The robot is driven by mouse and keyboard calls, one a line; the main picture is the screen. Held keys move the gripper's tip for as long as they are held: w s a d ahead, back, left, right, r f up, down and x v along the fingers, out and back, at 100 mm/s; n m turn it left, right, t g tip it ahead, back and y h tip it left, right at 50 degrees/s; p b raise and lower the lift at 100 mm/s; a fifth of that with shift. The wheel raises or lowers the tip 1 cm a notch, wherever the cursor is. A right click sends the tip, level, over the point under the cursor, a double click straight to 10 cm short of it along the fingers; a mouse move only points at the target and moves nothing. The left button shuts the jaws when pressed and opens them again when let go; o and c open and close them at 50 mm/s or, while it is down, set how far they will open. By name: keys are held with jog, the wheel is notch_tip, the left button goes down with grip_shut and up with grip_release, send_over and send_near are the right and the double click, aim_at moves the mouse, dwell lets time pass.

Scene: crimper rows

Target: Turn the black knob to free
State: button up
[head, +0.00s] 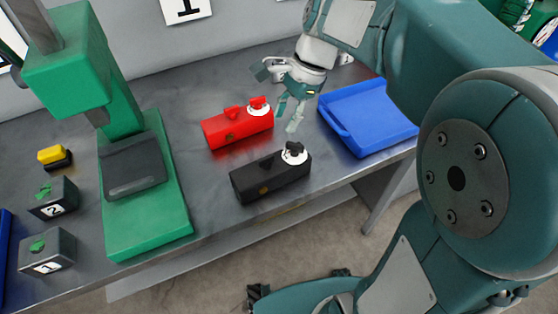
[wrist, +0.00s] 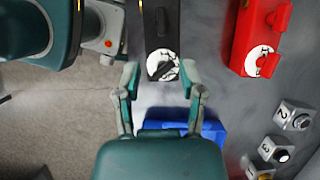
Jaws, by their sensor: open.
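The black box (head: 270,178) lies on the grey bench near its front edge. The black knob (head: 293,149) stands on a white dial at the box's right end. In the wrist view the black knob (wrist: 161,69) shows as a dark bar set diagonally across the dial, on the black box (wrist: 162,22). My gripper (head: 279,98) is open and empty, above and behind the knob. In the wrist view my gripper (wrist: 160,80) has a fingertip on each side of the dial. No contact shows. The dial's markings are too small to read.
A red box (head: 238,127) with a red knob lies just behind the black box. A blue tray (head: 340,131) is to the right. A green press (head: 172,225) stands at the left, beside small numbered boxes (head: 52,250). Bare bench shows between the press and the black box.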

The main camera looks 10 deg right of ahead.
aim_at(266, 157)
jog(key=x, duration=1.1)
jog(key=shift+w+a+r, duration=0.1)
jog(key=shift+a, duration=0.2)
grip_shut()
